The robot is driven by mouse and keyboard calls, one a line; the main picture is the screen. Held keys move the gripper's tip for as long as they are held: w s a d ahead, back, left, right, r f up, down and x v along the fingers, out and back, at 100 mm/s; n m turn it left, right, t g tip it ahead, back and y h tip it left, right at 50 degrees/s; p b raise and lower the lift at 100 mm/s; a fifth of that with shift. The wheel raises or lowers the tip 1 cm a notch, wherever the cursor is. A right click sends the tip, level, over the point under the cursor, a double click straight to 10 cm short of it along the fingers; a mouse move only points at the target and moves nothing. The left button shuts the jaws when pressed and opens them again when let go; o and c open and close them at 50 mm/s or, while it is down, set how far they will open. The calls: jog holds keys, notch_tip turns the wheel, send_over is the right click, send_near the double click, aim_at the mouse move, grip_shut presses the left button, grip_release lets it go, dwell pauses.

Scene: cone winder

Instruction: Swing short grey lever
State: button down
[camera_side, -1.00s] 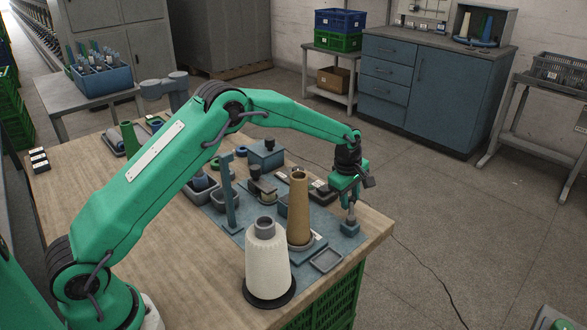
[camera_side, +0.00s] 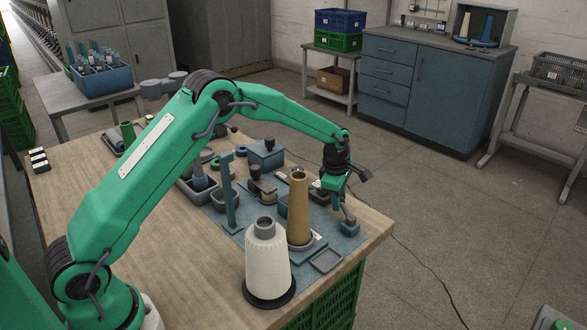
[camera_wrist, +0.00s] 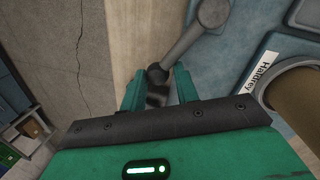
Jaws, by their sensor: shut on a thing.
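The short grey lever (camera_side: 347,216) stands on a small blue-grey block (camera_side: 350,229) at the right edge of the blue plate. It tilts to the left, toward the tan cone. My gripper (camera_side: 337,203) is at its upper end. In the wrist view the lever (camera_wrist: 185,43) runs from a round pivot at the top down to a dark knob (camera_wrist: 157,73). The knob sits between my two green fingertips (camera_wrist: 160,88), and my gripper is shut on it. The fingers hide part of the lever's end in the side view.
A tan cone (camera_side: 299,205) stands just left of my gripper, and a white yarn cone (camera_side: 267,262) stands in front. A small grey tray (camera_side: 326,260) lies near the table's front edge. A thin blue-grey post (camera_side: 229,195) rises further left.

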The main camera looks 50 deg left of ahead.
jog(key=shift+s+d, duration=0.1)
jog(key=shift+d, duration=0.25)
jog(key=c, duration=1.2)
grip_release()
jog(key=shift+c, duration=0.2)
jog(key=shift+o, duration=1)
jog(key=shift+a, duration=0.1)
jog(key=shift+r, duration=0.1)
notch_tip(320, 180, up, 8)
jog(key=s, duration=0.1)
jog(key=shift+s+f, duration=0.15)
jog(key=shift+f, duration=0.1)
jog(key=shift+c, duration=0.5)
